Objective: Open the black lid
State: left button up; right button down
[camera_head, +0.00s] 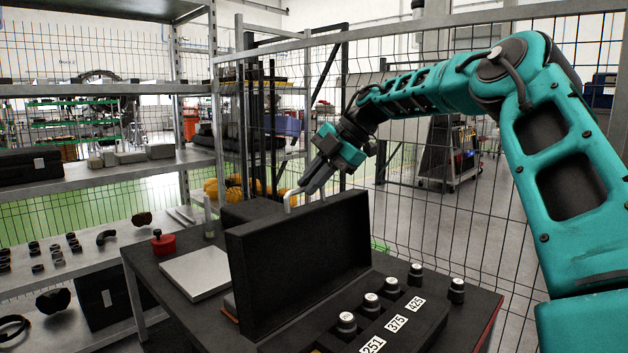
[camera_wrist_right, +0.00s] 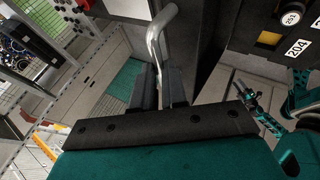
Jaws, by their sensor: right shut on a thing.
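The black lid (camera_head: 300,260) stands roughly upright at the back of a black case (camera_head: 415,335) on a dark table. A pale metal handle (camera_head: 290,197) is on the lid's upper edge. My right gripper (camera_head: 314,182) is at that edge, its fingers shut on the handle. In the right wrist view the handle (camera_wrist_right: 156,40) runs down to the fingers (camera_wrist_right: 158,90), beside the dark lid (camera_wrist_right: 203,55). The fingers partly hide the handle. My left gripper is out of the head view; a small teal and dark arm end (camera_wrist_right: 255,105) shows in the wrist view, its jaws unclear.
Several metal-topped cylinders (camera_head: 392,287) stand along the case, with number labels such as 375 and 425. A flat grey box (camera_head: 196,272) and a red object (camera_head: 163,243) lie left of the lid. A wire fence (camera_head: 460,210) stands behind the table.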

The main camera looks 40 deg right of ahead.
jog(key=shift+w+r, duration=0.2)
jog(key=shift+r, duration=0.3)
jog(key=c, duration=1.4)
grip_release()
jog(key=shift+s, duration=0.1)
jog(key=shift+o, duration=1.2)
jog(key=shift+f, duration=0.25)
jog(key=v, duration=1.3)
